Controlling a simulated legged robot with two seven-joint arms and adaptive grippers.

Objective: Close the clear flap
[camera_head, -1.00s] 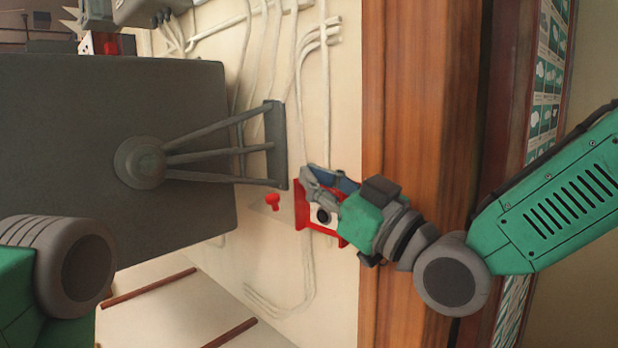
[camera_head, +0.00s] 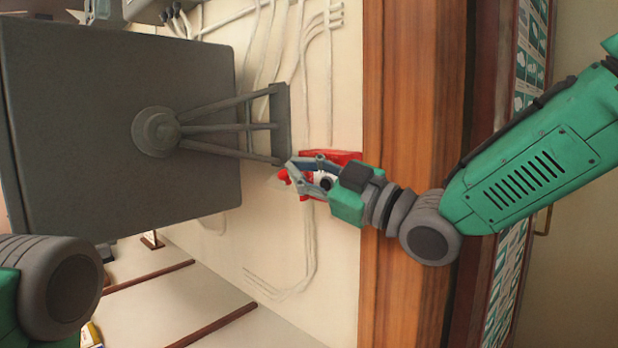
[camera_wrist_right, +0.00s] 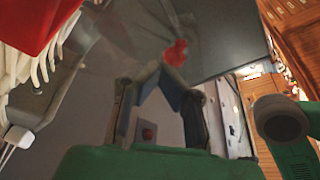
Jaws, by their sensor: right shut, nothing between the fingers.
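A red box (camera_head: 345,157) is mounted on the cream wall, partly hidden behind my right gripper. Its clear flap (camera_head: 273,185) is a faint see-through panel standing out to the left of the box, with a red knob (camera_head: 283,177). My right gripper (camera_head: 292,168) is shut and empty, its fingertips close by the knob. In the right wrist view the fingertips (camera_wrist_right: 168,76) lie just below the red knob (camera_wrist_right: 176,52); I cannot tell whether they touch the flap. The red box (camera_wrist_right: 35,25) fills that view's upper left corner. My left gripper is out of view.
A large grey panel (camera_head: 90,120) on a bracket (camera_head: 282,125) stands close to the left of my right gripper. A wooden post (camera_head: 410,100) lies behind my right wrist. White pipes (camera_head: 308,245) run along the wall. The wall below the box is otherwise clear.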

